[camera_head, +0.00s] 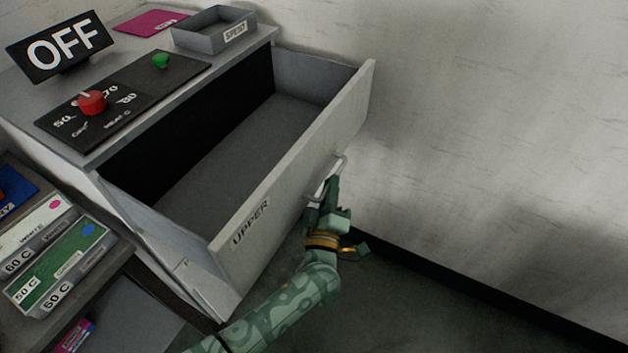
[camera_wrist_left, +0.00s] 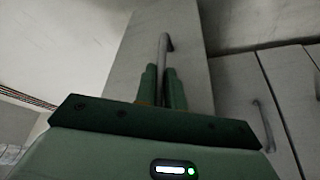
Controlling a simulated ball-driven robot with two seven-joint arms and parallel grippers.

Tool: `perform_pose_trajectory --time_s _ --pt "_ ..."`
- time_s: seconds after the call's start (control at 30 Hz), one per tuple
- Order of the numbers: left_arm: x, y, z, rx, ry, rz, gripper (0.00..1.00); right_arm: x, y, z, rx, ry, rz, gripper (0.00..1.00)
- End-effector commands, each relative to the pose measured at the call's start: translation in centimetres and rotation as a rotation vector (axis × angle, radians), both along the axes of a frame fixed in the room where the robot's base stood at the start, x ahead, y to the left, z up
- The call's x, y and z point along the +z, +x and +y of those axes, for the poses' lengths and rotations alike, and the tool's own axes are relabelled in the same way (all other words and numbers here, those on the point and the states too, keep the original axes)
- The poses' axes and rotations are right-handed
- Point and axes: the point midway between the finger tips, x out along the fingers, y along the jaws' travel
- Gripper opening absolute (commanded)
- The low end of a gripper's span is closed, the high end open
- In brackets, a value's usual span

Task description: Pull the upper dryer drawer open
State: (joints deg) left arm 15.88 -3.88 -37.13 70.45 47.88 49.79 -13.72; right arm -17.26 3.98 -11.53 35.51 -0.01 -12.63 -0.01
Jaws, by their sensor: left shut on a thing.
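The upper drawer (camera_head: 290,185) of the grey dryer stands pulled well out, and its inside looks empty. Its front carries the label UPPER. The bar handle (camera_head: 340,165) sits on the right part of that front. My left gripper (camera_head: 326,187) is shut on this handle. In the left wrist view the two green fingers of the left gripper (camera_wrist_left: 162,85) close on either side of the handle bar (camera_wrist_left: 162,50). My right gripper is not in view.
On the dryer top are an OFF sign (camera_head: 60,45), a control panel (camera_head: 122,95) with red and green knobs, a grey SPENT tray (camera_head: 213,30) and a magenta card (camera_head: 152,22). A shelf with labelled boxes (camera_head: 62,265) stands at left. A wall is close at right.

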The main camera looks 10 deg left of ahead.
Motion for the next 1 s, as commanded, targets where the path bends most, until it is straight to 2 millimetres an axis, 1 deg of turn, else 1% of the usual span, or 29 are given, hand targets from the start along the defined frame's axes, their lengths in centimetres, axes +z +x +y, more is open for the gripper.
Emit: perform_pose_trajectory --time_s 0.13,0.47,0.5,0.53,0.57,0.87,0.97,1.0 --pt "-0.2 -0.3 -0.5 0.0 0.0 0.004 0.0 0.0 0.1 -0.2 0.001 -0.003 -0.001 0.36" --pt "-0.3 -0.3 -0.5 0.002 0.001 0.005 0.0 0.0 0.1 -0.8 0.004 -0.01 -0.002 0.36" --pt "-0.2 -0.3 -0.5 0.002 0.001 0.005 0.22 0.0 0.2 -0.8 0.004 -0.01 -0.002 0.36" --pt "-0.2 -0.3 -0.5 0.001 0.001 0.004 0.3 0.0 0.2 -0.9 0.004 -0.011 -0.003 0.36" --pt "-0.2 -0.3 -0.5 0.002 0.001 0.003 0.32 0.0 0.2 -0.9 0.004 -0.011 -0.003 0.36" --pt "-0.1 -0.4 -0.6 0.001 0.0 0.002 0.32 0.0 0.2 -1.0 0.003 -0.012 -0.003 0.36" --pt "-0.3 -1.4 -0.5 0.002 0.0 0.003 0.32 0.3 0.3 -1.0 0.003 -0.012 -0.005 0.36" --pt "-0.4 -2.0 -0.5 0.002 0.0 0.003 0.32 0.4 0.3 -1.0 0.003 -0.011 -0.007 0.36"
